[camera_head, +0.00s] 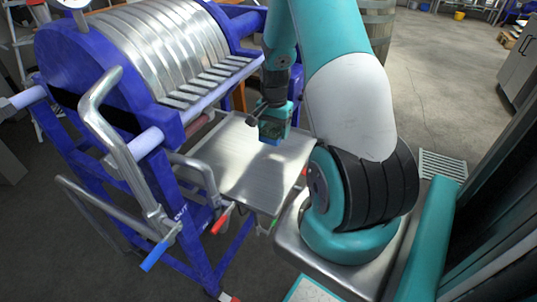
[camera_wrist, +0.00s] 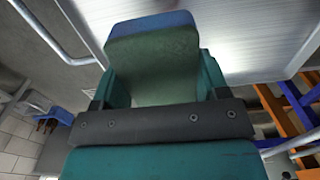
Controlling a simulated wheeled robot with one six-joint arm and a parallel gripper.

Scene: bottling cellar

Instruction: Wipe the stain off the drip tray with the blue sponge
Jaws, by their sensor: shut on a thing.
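The drip tray (camera_head: 240,175) is a flat, shiny metal tray in front of the plate filter in the head view. My gripper (camera_head: 273,125) is over the tray's far right part, shut on the blue sponge (camera_head: 270,141). In the wrist view the sponge (camera_wrist: 152,60) sits between my gripper's fingers (camera_wrist: 155,90), with a green face and a blue far edge. I cannot tell whether the sponge touches the tray. No stain is clearly visible; glare and my arm cover part of the tray.
A blue-framed plate filter (camera_head: 165,45) with metal plates stands left of and behind the tray. Bent steel pipes (camera_head: 120,150) with a blue-handled valve and a red-handled valve (camera_head: 222,218) stand at the tray's left. Open floor (camera_head: 445,100) lies behind at right.

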